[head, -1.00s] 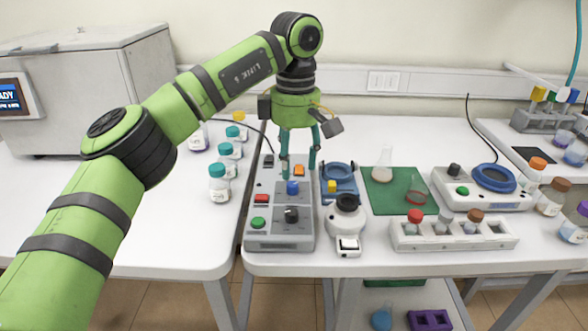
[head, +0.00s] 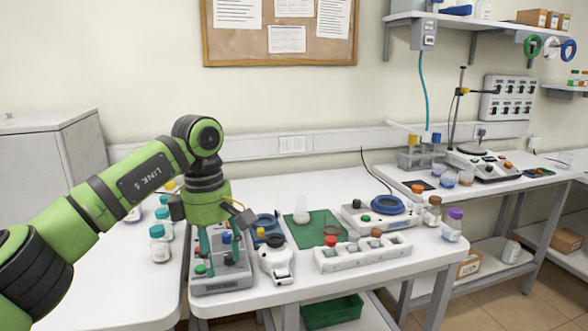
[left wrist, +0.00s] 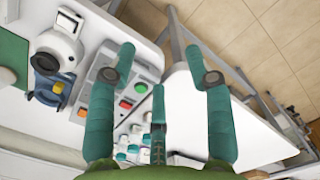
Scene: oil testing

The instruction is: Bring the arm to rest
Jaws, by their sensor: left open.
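My left arm comes in from the left in the head view, bent at the elbow, with its gripper (head: 221,258) pointing down over the grey control box (head: 222,284) with coloured buttons. The teal fingers are apart with nothing between them. In the left wrist view the open fingers (left wrist: 160,68) also show empty, with the control box (left wrist: 117,103) beyond and to the left. I cannot tell how high the fingertips are above the box. My right gripper is in neither view.
A white device (head: 276,262) stands close right of the box. A green mat (head: 318,234) with a flask (head: 301,212), a white vial rack (head: 362,256) and a blue-ringed device (head: 385,218) are farther right. Capped bottles (head: 160,246) stand on the left table.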

